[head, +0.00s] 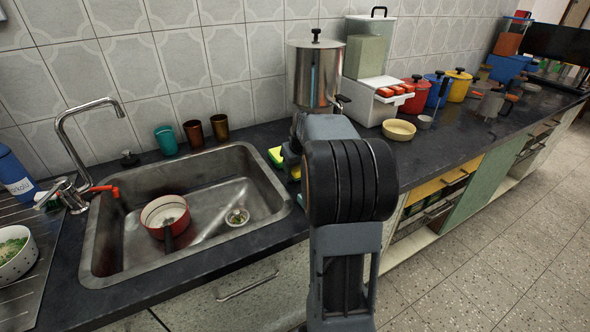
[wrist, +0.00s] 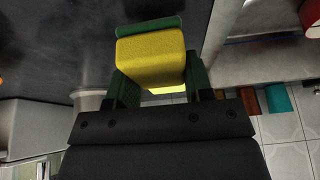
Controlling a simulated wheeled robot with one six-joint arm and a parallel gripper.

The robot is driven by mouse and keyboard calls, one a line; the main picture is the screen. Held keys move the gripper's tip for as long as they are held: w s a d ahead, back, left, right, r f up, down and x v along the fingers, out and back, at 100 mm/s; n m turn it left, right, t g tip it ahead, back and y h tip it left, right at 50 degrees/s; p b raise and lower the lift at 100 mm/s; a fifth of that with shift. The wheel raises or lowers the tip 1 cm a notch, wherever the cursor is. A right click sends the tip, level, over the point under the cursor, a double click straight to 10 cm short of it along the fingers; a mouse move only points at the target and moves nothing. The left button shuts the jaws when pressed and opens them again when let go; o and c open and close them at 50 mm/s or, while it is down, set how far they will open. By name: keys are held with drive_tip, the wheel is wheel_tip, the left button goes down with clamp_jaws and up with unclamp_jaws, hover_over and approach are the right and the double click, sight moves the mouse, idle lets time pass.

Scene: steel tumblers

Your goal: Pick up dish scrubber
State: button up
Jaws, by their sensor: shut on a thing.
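The dish scrubber (wrist: 150,62) is a yellow sponge with a green scouring layer on its far edge. In the wrist view it sits between the two dark green fingers of my gripper (wrist: 158,80), which is shut on it. In the head view, yellow and green parts of the scrubber (head: 275,156) show just left of my arm, by the sink's right rim. My arm hides most of the gripper there. I cannot tell whether the scrubber touches the counter.
The steel sink (head: 262,190) lies to the left, with a red pot (head: 165,213) inside. A teal cup (head: 166,139) and two brown cups stand behind it. A tall steel pot (head: 315,72) and a white box (head: 372,101) stand behind my arm. A cream bowl (head: 398,130) is to the right.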

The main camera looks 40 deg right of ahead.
drive_tip(key=s+d+r+p, duration=0.1)
drive_tip(key=s+d+r, duration=0.1)
drive_tip(key=d+r, duration=0.3)
drive_tip(key=s+d+r+p, duration=0.2)
drive_tip(key=d+r, duration=0.3)
drive_tip(key=d, duration=0.3)
drive_tip(key=shift+s+r, duration=0.4)
drive_tip(key=shift+s, duration=0.35)
drive_tip(key=o, duration=0.4)
drive_tip(key=c, duration=0.3)
drive_tip(key=shift+a, duration=0.15)
drive_tip(key=shift+c, duration=0.3)
